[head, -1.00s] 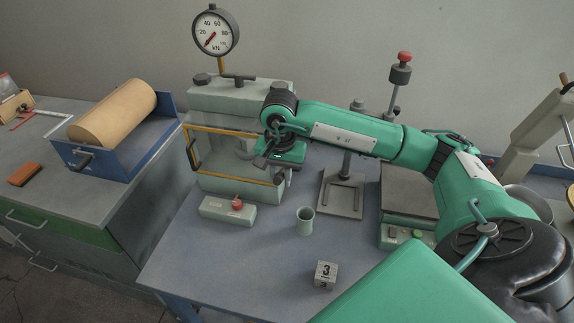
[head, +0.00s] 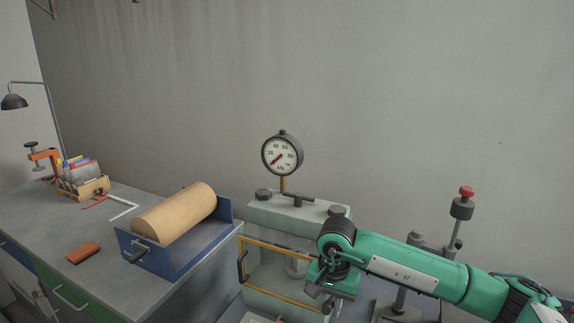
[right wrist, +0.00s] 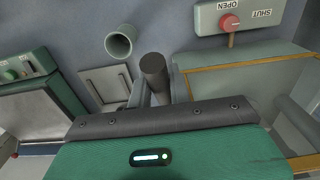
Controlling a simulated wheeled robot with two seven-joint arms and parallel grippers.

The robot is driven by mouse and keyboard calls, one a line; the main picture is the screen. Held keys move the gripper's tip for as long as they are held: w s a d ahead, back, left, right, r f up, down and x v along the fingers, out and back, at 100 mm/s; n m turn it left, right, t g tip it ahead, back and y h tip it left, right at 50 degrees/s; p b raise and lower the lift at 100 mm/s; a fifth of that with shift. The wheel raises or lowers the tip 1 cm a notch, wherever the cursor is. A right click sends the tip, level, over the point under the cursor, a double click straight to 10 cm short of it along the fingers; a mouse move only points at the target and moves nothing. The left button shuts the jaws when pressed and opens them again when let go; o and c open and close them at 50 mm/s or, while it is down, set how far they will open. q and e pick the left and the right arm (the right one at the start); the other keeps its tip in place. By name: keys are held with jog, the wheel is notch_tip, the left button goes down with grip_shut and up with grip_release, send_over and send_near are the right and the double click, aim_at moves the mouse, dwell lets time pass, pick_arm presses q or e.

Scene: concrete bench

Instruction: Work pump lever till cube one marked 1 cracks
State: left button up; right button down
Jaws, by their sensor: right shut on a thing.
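The pump lever's dark round grip (right wrist: 155,76) stands between the fingers of my right gripper (right wrist: 160,92) in the right wrist view. The gripper is shut on it. In the head view my right gripper (head: 326,302) is low at the right front of the pale press (head: 290,213) and hides the lever there. The round gauge (head: 282,155) on top has a red needle pointing low left, near the bottom of its kN scale. A yellow-framed guard (head: 277,246) crosses the press front. Cube one cannot be made out. My left gripper is not in view.
A box with a red knob marked OPEN and SHUT (right wrist: 230,22) is in the right wrist view, with a pale green cup (right wrist: 121,42). A blue tray with a brown roll (head: 178,212) stands left of the press. A stand (head: 401,300) is to its right.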

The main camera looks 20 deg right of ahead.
jog(key=shift+s+a+f, duration=0.3)
jog(key=shift+a+f, duration=0.05)
jog(key=shift+f, duration=1.35)
jog(key=shift+s+a+f, duration=0.35)
jog(key=shift+f, duration=1.35)
jog(key=shift+s+a+f, duration=0.3)
jog(key=shift+a+f, duration=0.05)
jog(key=shift+f, duration=1.35)
jog(key=shift+r, duration=0.1)
jog(key=r, duration=0.3)
jog(key=w+d+r, duration=0.1)
jog(key=r, duration=0.2)
jog(key=d+r, duration=0.1)
jog(key=r, duration=0.2)
jog(key=shift+w+r, duration=0.15)
jog(key=shift+w, duration=0.25)
jog(key=shift+s+a+f, duration=0.3)
jog(key=shift+a+f, duration=0.05)
jog(key=shift+f, duration=1.3)
jog(key=shift+s+a+f, duration=0.3)
jog(key=shift+f, duration=1.3)
jog(key=shift+s+a+f, duration=0.3)
jog(key=shift+a+f, duration=0.05)
jog(key=shift+f, duration=1.3)
jog(key=shift+r, duration=0.15)
